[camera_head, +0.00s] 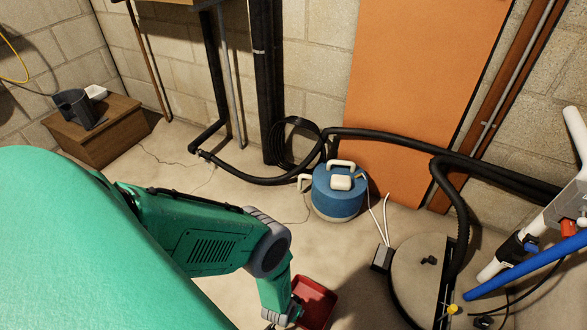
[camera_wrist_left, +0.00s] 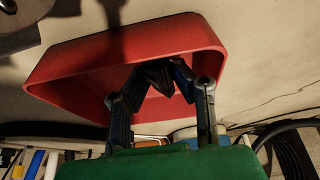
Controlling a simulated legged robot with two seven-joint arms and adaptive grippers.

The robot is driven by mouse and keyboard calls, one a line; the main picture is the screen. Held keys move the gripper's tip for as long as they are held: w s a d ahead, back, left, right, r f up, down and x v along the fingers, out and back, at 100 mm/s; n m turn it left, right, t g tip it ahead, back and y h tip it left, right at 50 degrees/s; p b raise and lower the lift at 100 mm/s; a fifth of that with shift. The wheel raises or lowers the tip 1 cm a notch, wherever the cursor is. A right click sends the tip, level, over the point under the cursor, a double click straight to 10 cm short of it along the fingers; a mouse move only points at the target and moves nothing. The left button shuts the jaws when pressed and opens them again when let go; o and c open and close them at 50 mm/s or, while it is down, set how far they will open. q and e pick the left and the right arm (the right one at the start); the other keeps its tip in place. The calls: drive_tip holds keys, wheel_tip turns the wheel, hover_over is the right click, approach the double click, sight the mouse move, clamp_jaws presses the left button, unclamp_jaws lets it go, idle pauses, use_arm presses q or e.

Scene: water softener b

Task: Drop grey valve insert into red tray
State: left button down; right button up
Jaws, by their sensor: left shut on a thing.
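The red tray (camera_head: 318,299) lies on the floor at the bottom centre of the head view, just right of my left wrist. In the left wrist view the red tray (camera_wrist_left: 105,45) fills the upper middle, its walls and rim around my fingertips. My left gripper (camera_wrist_left: 158,80) is over the tray's opening, its fingers bent in and shut on a small dark piece, apparently the grey valve insert (camera_wrist_left: 159,74). The piece is mostly hidden between the fingers and in shadow. I cannot tell whether it touches the tray floor. My right gripper is in neither view.
A blue tank (camera_head: 338,193) with white handles stands behind the tray. A round lid (camera_head: 414,272) with small dark parts and a hose lies to the right, near white and blue pipes (camera_head: 525,266). A brown box (camera_head: 97,137) stands far left. Bare floor lies between.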

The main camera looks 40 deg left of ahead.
use_arm(q)
drive_tip(key=shift+d+f, duration=0.25)
drive_tip(key=shift+f, duration=0.15)
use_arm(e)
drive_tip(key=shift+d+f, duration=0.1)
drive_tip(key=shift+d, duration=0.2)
use_arm(q)
drive_tip(key=c, duration=1.4)
unclamp_jaws()
drive_tip(key=shift+o, duration=0.2)
drive_tip(key=shift+a, duration=0.1)
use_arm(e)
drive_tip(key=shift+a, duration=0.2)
use_arm(q)
drive_tip(key=shift+r, duration=0.7)
drive_tip(key=s+r+m+g+p, duration=0.1)
drive_tip(key=s+r, duration=0.3)
drive_tip(key=r, duration=1)
drive_tip(key=s+a+r+m+g+p, duration=0.1)
drive_tip(key=s+r+p, duration=0.3)
drive_tip(key=r, duration=1)
drive_tip(key=s+r+g+p, duration=0.2)
drive_tip(key=s+r, duration=0.3)
drive_tip(key=r, duration=1)
drive_tip(key=shift+a+m+h, duration=0.35)
drive_tip(key=shift+m+h, duration=0.05)
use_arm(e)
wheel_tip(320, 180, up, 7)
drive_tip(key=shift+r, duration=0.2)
